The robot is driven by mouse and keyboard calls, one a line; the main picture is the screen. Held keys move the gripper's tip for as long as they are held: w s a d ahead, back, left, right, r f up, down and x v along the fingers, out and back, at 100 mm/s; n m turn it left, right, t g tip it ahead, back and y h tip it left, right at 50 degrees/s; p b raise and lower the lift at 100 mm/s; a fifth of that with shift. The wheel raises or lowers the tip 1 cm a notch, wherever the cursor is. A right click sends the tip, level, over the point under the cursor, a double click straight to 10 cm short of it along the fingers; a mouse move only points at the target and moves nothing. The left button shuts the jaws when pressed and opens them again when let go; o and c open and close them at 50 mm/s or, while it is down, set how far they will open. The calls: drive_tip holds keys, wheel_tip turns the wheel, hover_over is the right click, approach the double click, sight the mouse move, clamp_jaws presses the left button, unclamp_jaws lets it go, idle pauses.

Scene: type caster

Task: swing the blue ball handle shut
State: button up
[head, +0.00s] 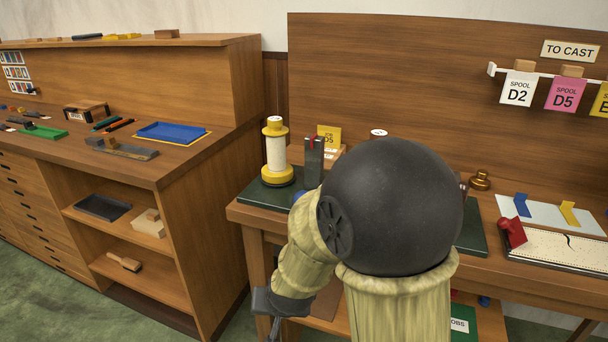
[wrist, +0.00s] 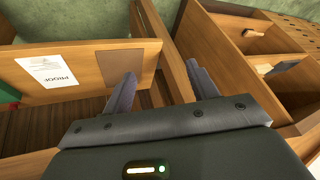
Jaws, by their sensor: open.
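A small patch of blue (head: 298,196) shows at the edge of my arm in the head view; it may be the blue ball handle, but most of it is hidden. It is by the dark green base (head: 258,194) of a machine on the bench, which has a grey upright (head: 314,160) with a red mark. My arm covers the machine's middle. My gripper (head: 274,328) is low at the front left of the bench, below the blue patch and apart from it. In the wrist view my gripper (wrist: 160,88) has its fingers spread, with nothing between them. No blue handle shows there.
A yellow and white spool (head: 276,152) stands on the base's left end. A wooden cabinet (head: 205,160) with open shelves is to the left. A white board (head: 560,248) with a red clamp lies at right. In the wrist view a PROOF sheet (wrist: 52,71) lies on wood.

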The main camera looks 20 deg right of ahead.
drive_tip(key=w+a+r+m+t+h+p, duration=0.35)
drive_tip(key=w+a+r+m+p, duration=0.2)
drive_tip(key=r+p, duration=0.6)
drive_tip(key=s+r+m+t+h+p, duration=0.2)
drive_tip(key=s+r+m+h+p, duration=0.1)
drive_tip(key=s+r+h+p, duration=0.8)
drive_tip(key=r+p, duration=0.1)
drive_tip(key=p, duration=0.3)
drive_tip(key=shift+s+a, duration=0.15)
drive_tip(key=shift+s, duration=0.1)
drive_tip(key=shift+r+h, duration=0.1)
drive_tip(key=shift+h, duration=0.15)
drive_tip(key=p+x, duration=0.3)
drive_tip(key=x, duration=1.4)
drive_tip(key=shift+w+d+p, duration=0.1)
drive_tip(key=shift+d+p, duration=0.15)
drive_tip(key=shift+p, duration=0.15)
